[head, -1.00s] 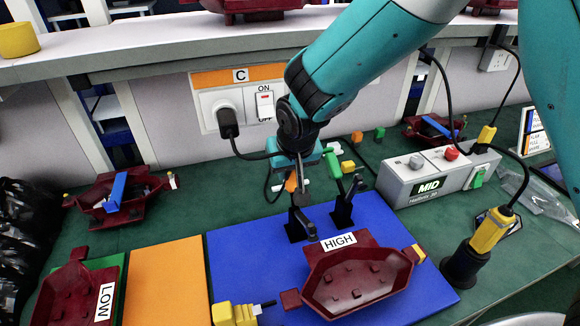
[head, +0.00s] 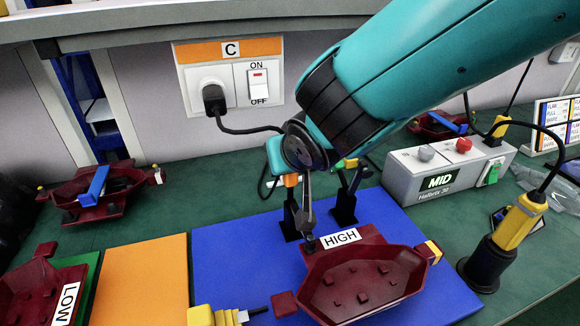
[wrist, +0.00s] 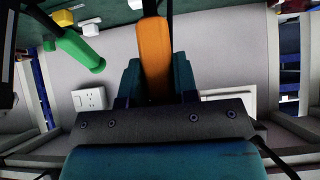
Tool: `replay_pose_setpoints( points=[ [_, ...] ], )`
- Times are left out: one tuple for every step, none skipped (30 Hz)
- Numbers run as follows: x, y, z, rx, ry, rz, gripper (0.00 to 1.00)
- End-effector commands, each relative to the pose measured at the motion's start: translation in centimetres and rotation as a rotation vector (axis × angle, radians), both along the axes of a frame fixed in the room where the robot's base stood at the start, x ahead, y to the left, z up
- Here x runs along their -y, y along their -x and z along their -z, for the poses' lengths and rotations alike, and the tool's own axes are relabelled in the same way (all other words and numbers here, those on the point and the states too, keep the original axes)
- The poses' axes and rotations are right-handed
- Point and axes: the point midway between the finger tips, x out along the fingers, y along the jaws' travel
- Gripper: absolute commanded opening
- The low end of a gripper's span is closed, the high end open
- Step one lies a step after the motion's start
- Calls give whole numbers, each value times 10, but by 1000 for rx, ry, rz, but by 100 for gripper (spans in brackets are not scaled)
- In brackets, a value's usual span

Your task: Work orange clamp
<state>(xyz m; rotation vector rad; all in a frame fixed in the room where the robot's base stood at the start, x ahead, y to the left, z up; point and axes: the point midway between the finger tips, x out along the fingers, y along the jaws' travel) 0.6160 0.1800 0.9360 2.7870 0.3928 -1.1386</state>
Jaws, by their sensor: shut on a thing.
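The orange clamp's handle (wrist: 153,50) sits between the teal fingers of my gripper (wrist: 155,85) in the wrist view, and my gripper is shut on it. In the head view a small orange part of it (head: 290,180) shows beside my gripper (head: 280,165). Its black stand (head: 292,222) is at the back edge of the blue mat (head: 225,265). A grey metal bar ends close to the dark red HIGH lamp housing (head: 365,284); I cannot tell whether it touches. A second clamp with a green handle (wrist: 80,49) stands to the right on another black stand (head: 343,207).
A LOW housing (head: 40,290) and an orange mat (head: 145,280) lie at left. The wall socket and switch panel (head: 230,80) is behind my arm.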

Motion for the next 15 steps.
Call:
replay_pose_setpoints(
  points=[
    [0,2,1,-4,0,-1,0],
    [0,2,1,-5,1,0,0],
    [0,2,1,-6,2,0,0],
    [0,2,1,-6,2,0,0],
    [0,2,1,-7,2,0,0],
    [0,2,1,-7,3,-1,0],
    [0,2,1,-7,3,-1,30],
    [0,2,1,-8,2,-1,37],
    [0,2,1,-8,2,-1,46],
    [0,2,1,-7,2,-1,53],
    [0,2,1,-7,2,-1,53],
    [0,2,1,-7,3,-1,53],
    [0,2,1,-7,3,-1,53],
    [0,2,1,-6,2,-1,53],
    [0,1,1,-6,2,-1,53]
  ],
)
